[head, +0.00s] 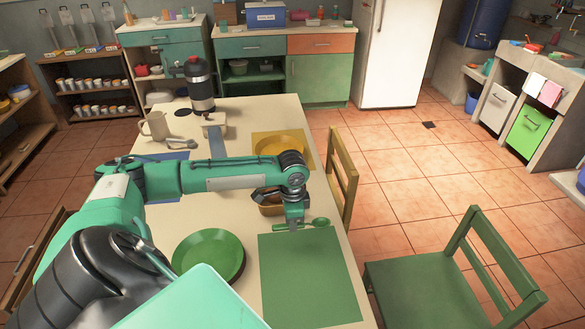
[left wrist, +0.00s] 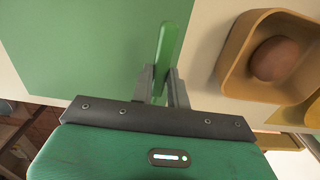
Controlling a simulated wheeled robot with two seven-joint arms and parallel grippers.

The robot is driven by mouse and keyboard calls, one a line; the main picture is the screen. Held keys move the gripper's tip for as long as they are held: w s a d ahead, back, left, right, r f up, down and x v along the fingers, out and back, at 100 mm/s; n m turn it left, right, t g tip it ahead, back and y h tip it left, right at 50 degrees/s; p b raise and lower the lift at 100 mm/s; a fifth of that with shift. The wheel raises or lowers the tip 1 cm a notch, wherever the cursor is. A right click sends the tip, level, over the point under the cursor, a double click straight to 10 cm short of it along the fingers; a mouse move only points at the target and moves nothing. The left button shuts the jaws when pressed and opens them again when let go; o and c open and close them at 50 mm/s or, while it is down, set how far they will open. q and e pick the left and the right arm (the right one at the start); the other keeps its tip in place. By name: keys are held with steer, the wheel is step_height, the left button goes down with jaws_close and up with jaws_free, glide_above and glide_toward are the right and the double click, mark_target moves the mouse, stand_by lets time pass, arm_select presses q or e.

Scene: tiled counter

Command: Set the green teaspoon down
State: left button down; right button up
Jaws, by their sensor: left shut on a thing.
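The green teaspoon (head: 320,222) is held in my left gripper (head: 294,222), close to the far edge of the green placemat (head: 312,278) in the head view. In the left wrist view, the two fingers of the left gripper (left wrist: 161,82) are shut on the teaspoon (left wrist: 167,45), which points away from the palm. The placemat (left wrist: 75,45) lies to its left there. I cannot tell whether the spoon touches the table or mat. My right gripper is not in view.
A green plate (head: 208,250) lies left of the mat. A tan box (left wrist: 228,62) with a brown round thing (left wrist: 276,60) stands near the gripper. A yellow plate (head: 279,146), mug (head: 155,126) and dark flask (head: 200,88) are farther back. Chairs (head: 455,275) stand at right.

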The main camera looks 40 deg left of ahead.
mark_target(292, 239)
arm_select(q)
steer(key=shift+f, duration=0.6)
step_height(292, 239, down, 4)
steer(key=c, duration=1.4)
jaws_free()
steer(key=shift+f, duration=0.1)
steer(key=shift+o, duration=0.2)
